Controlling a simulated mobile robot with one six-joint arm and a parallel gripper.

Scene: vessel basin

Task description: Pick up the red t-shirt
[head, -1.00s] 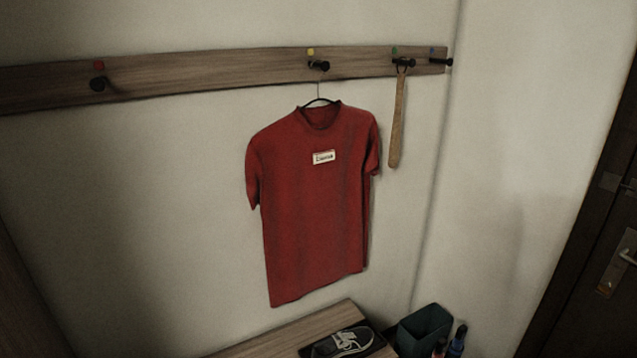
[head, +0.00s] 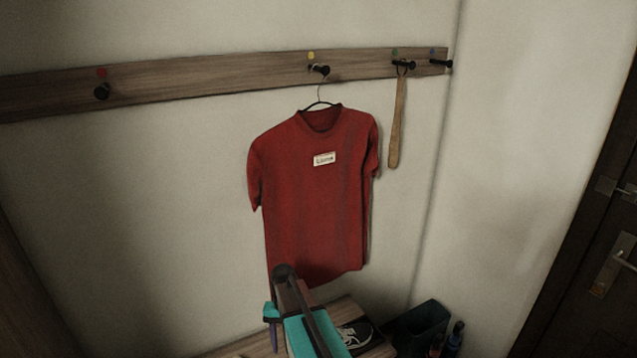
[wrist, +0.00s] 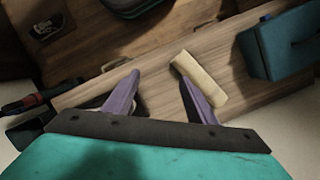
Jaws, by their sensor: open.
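The red t-shirt (head: 318,195) hangs on a black hanger (head: 319,105) from a black peg (head: 319,70) under a yellow marker. It has a white label (head: 324,159) on the chest, whose writing is too blurred to read. My teal arm shows at the bottom of the head view, in front of the shirt's lower hem and hiding part of it. In the wrist view my gripper (wrist: 159,76) has its two purple fingers apart, with bare wood behind the gap. The shirt does not show in that view, and nothing is held.
A wooden rail (head: 200,76) carries several pegs; a long wooden item (head: 398,125) hangs right of the shirt. Below are a bench with a dark shoe (head: 355,334) and a dark bin (head: 422,325). A pale block-like item (wrist: 201,79) shows beside my right finger. A door (head: 600,260) stands right.

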